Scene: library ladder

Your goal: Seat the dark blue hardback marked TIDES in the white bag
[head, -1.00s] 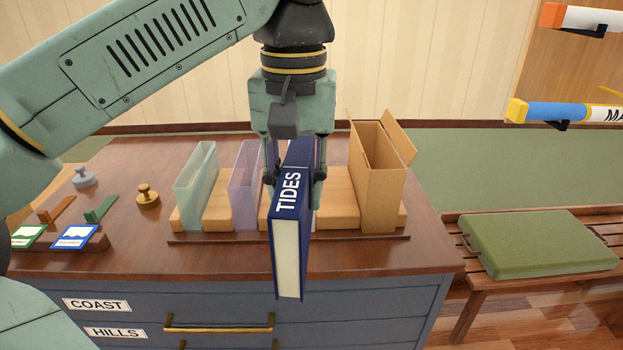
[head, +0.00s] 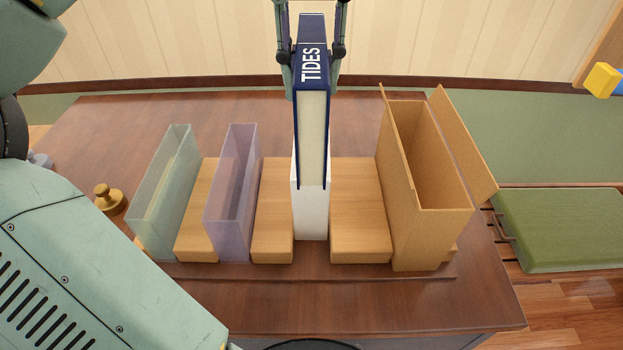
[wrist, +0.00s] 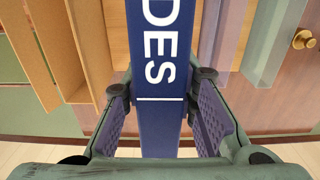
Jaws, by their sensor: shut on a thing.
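The dark blue TIDES hardback (head: 312,125) hangs upright, its lettered spine up and its pale page edge towards the head camera. My gripper (head: 311,62) is shut on its upper part, one finger on each side. The wrist view shows the spine (wrist: 158,40) between the fingers (wrist: 162,85). The white bag (head: 311,215) stands upright in the wooden rack below the book. The book's lower end overlaps the bag's upper part and is roughly in line with it sideways. The book hides the bag's mouth, so I cannot tell whether its lower end is inside.
A clear greenish holder (head: 160,205) and a lilac holder (head: 231,205) stand left of the bag. A tall open cardboard box (head: 432,240) stands to the right, flaps up. Wooden blocks (head: 360,210) lie between. A brass knob (head: 108,198) sits at the left.

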